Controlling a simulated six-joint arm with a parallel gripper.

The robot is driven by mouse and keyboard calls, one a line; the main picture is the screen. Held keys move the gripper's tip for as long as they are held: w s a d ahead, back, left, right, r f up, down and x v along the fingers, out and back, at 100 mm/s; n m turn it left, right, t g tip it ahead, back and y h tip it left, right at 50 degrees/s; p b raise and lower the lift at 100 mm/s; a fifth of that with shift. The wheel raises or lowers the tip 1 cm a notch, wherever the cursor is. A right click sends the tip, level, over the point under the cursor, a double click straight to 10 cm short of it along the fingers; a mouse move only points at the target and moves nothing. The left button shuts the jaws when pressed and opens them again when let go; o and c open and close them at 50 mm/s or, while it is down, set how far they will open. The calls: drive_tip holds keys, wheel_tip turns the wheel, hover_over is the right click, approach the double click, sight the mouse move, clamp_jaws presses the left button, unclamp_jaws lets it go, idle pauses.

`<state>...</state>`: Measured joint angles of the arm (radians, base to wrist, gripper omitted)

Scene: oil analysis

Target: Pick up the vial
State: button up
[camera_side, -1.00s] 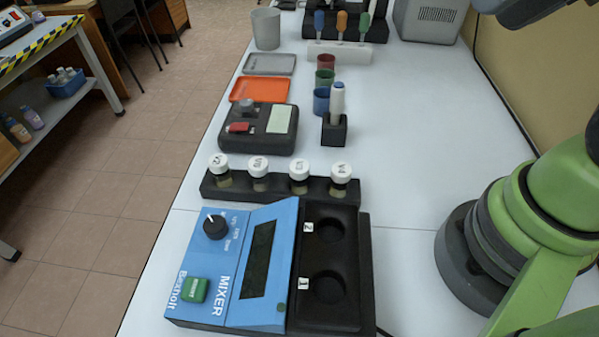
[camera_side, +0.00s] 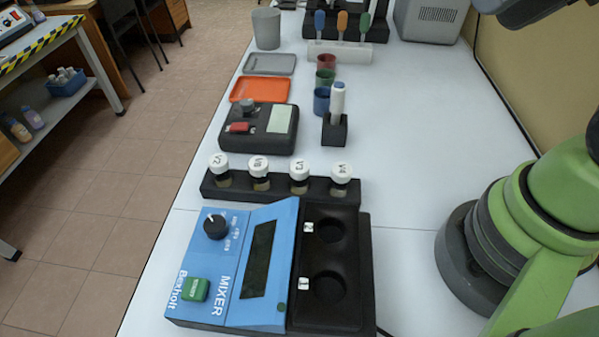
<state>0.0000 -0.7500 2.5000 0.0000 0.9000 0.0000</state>
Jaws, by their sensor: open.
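Several vials with white caps stand upright in a row in a black rack behind the blue mixer. The leftmost is vial V2 (camera_side: 219,167). Beside it stand a second vial (camera_side: 260,171), a third vial (camera_side: 299,175) and a rightmost vial (camera_side: 341,178). The cap labels are small and hard to read, apart from V2. The rack (camera_side: 208,190) holds them all, and only their upper parts show. My gripper is not in view. My green arm shows at the right edge, well apart from the vials.
The blue mixer (camera_side: 225,285) has a black block with two empty round wells (camera_side: 330,287). Behind the rack are a black device (camera_side: 258,142), a pen-like tool in a black holder (camera_side: 335,130), coloured cups (camera_side: 322,100) and an orange tray (camera_side: 260,90). The white table is clear on the right.

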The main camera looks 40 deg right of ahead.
drive_tip(key=shift+o, duration=0.4)
drive_tip(key=o, duration=0.3)
drive_tip(key=n+g+h, duration=0.1)
drive_tip(key=n+g, duration=0.4)
drive_tip(key=g, duration=0.2)
hover_over(300, 166)
drive_tip(key=d, duration=0.2)
wheel_tip(300, 166, down, 14)
drive_tip(key=shift+h, duration=0.5)
drive_tip(key=f, duration=0.2)
drive_tip(key=a+f, duration=0.1)
drive_tip(key=f, duration=0.2)
drive_tip(key=a+f, duration=0.1)
drive_tip(key=f, duration=0.1)
drive_tip(key=shift+w+f, duration=0.2)
drive_tip(key=shift+f, duration=0.15)
drive_tip(key=shift+s+f, duration=0.15)
drive_tip(key=shift+f, duration=2.85)
